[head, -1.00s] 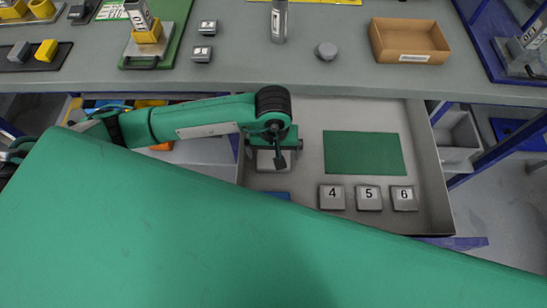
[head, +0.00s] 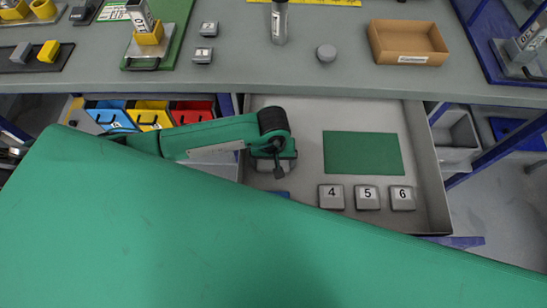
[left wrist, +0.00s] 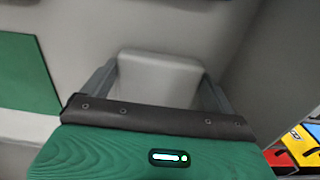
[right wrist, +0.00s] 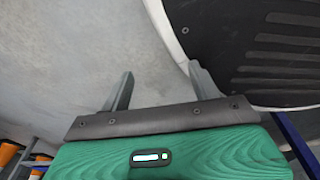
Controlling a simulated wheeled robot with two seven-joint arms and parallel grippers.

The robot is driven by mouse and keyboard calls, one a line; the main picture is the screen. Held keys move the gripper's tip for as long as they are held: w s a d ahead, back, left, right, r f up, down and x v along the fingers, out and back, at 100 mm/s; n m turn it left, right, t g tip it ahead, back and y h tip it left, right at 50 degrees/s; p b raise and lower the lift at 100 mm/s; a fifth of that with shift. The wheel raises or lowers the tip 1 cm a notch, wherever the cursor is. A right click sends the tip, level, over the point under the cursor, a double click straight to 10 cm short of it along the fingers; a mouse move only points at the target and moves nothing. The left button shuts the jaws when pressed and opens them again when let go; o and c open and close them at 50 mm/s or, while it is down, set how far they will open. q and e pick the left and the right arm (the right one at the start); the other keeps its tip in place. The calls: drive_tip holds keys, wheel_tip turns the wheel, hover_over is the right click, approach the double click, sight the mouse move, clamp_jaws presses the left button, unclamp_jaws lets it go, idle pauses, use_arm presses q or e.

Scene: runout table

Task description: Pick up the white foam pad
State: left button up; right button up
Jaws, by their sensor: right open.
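The white foam pad (left wrist: 160,78) is a pale block between the two fingers of my left gripper (left wrist: 158,85) in the left wrist view. The fingers stand along its two sides; whether they press on it I cannot tell. In the head view, the left gripper (head: 273,150) is over the left part of the open grey drawer (head: 310,113) and hides most of the pad (head: 262,165). My right gripper (right wrist: 160,88) is open and empty in the right wrist view, above the grey floor. It is not seen in the head view.
The drawer also holds a green mat (head: 363,153), blocks numbered 4 (head: 331,197), 5 (head: 367,198) and 6 (head: 402,198), and a partly hidden blue item (head: 283,194). The tabletop (head: 250,75) overhangs behind. Blue, yellow (head: 152,115) and red bins stand left.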

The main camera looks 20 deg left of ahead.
use_arm(q)
drive_tip(key=c, duration=0.3)
drive_tip(key=shift+r, duration=0.15)
